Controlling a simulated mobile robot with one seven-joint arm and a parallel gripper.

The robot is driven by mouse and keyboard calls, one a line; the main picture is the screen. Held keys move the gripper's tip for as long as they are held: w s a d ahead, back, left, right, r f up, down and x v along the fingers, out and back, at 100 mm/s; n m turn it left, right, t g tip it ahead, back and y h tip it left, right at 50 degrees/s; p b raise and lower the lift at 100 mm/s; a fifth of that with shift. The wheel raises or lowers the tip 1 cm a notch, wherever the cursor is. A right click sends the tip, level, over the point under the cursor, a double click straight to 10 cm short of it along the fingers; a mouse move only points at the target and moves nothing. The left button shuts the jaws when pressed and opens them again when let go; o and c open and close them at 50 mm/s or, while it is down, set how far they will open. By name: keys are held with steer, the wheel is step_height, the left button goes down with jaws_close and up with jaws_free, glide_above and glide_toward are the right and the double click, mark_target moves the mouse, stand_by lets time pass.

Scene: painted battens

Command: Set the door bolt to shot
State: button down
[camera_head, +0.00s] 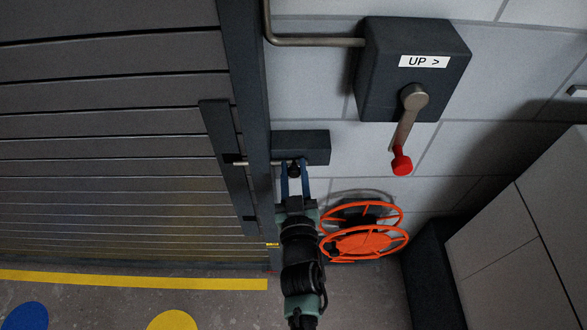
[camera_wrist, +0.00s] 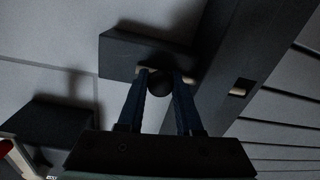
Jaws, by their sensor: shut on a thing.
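The door bolt is a pale rod (camera_head: 242,163) with a dark round knob (camera_head: 294,171), below a dark block (camera_head: 313,146) on the wall. The rod shows left of the door post, at the dark upright bar (camera_head: 219,137) on the slatted door (camera_head: 120,150). I cannot tell how far the rod enters that bar. My gripper (camera_head: 294,164) comes from below, its blue fingers on either side of the knob and shut on it. The wrist view shows the knob (camera_wrist: 161,83) between the fingers of my gripper (camera_wrist: 160,77) and the rod end (camera_wrist: 238,91) beyond the post.
A dark box (camera_head: 440,60) marked "UP >" has a crank with a red handle (camera_head: 401,161), up and right of my gripper. Orange handwheels (camera_head: 365,242) stand close right of my arm. A pale cabinet (camera_head: 530,230) is at the right. A yellow floor line (camera_head: 130,281) runs before the door.

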steer(key=c, duration=0.6)
jaws_free()
steer(key=shift+a, duration=0.45)
steer(key=shift+d, duration=0.1)
steer(key=shift+d, duration=0.1)
steer(key=shift+s, duration=0.1)
steer(key=shift+s+f+b, duration=0.1)
steer(key=shift+s+b, duration=0.15)
steer(key=shift+b, duration=0.05)
steer(key=s, duration=0.4)
steer(key=s+b, duration=0.1)
steer(key=s, duration=0.3)
steer(key=s+b, duration=0.1)
steer(key=s, duration=0.3)
steer(key=shift+s+d, duration=0.15)
steer(key=shift+d, duration=0.15)
